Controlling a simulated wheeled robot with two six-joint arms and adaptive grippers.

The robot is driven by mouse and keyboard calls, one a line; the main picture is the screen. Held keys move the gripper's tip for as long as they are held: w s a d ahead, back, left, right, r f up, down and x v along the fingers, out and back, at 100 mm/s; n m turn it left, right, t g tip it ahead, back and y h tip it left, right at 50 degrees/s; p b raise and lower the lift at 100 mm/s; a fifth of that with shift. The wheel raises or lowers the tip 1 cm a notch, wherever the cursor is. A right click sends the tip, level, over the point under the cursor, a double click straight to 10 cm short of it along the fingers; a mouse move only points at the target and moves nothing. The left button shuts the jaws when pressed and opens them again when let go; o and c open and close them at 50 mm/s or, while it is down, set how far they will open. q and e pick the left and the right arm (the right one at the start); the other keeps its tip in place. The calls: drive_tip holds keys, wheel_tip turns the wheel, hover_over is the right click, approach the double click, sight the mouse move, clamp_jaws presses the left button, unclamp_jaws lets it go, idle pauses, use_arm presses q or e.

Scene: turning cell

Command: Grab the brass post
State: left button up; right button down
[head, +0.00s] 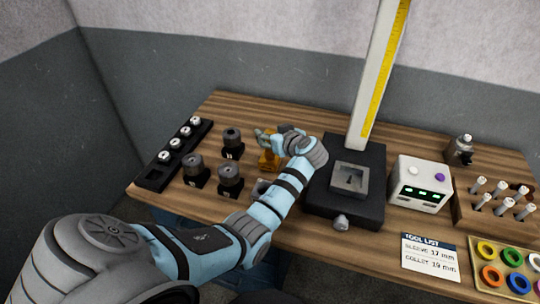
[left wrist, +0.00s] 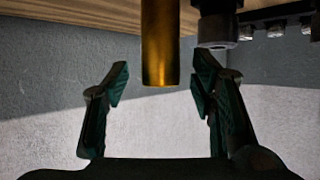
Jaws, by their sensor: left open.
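The brass post (head: 268,160) stands on the wooden table in the head view, partly covered by my left gripper and wrist. In the left wrist view the brass post (left wrist: 160,45) comes down from the top edge, and its end shows between the two fingers. My left gripper (left wrist: 162,66) is open, with a visible gap on each side of the post. In the head view my left gripper (head: 268,139) is at the upper part of the post; contact cannot be made out. My right gripper is in neither view.
Dark cylinders on black blocks (head: 232,138) stand left of the post, close by. A black rack (head: 153,174) lies at the left edge. A black base with a tall ruled column (head: 370,90) stands to the right, beside a white box (head: 420,170) and a wooden peg stand (head: 470,214).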

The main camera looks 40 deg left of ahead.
use_arm(q)
drive_tip(key=shift+s+d+r, duration=0.1)
drive_tip(key=shift+r, duration=0.1)
clamp_jaws()
drive_tip(key=shift+r, duration=0.15)
drive_tip(key=shift+w, duration=0.2)
